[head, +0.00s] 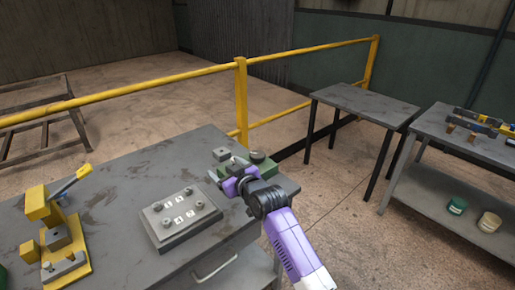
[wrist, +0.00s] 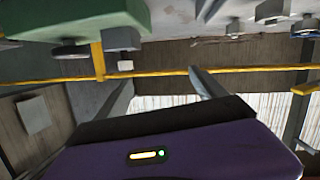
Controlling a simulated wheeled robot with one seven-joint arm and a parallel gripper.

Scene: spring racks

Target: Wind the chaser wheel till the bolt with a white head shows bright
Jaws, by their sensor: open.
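A grey plate (head: 181,220) with several bolts along its edges and numbered white labels lies on the grey workbench (head: 112,180). I cannot make out a bright bolt or a clearly white head. A green block (head: 262,167) stands beyond the plate, partly hidden behind my gripper (head: 224,168). In the wrist view the green block (wrist: 80,18) is at the upper left, with a grey block and a dark round part (wrist: 70,49) on it. I cannot tell whether that part is the chaser wheel. My gripper (wrist: 160,82) is open, with nothing between its fingers, near the green block.
A yellow railing (head: 240,95) runs behind the bench. Two more tables stand to the right, one holding tools, with a green tin (head: 457,205) and a pale tin (head: 489,221) below.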

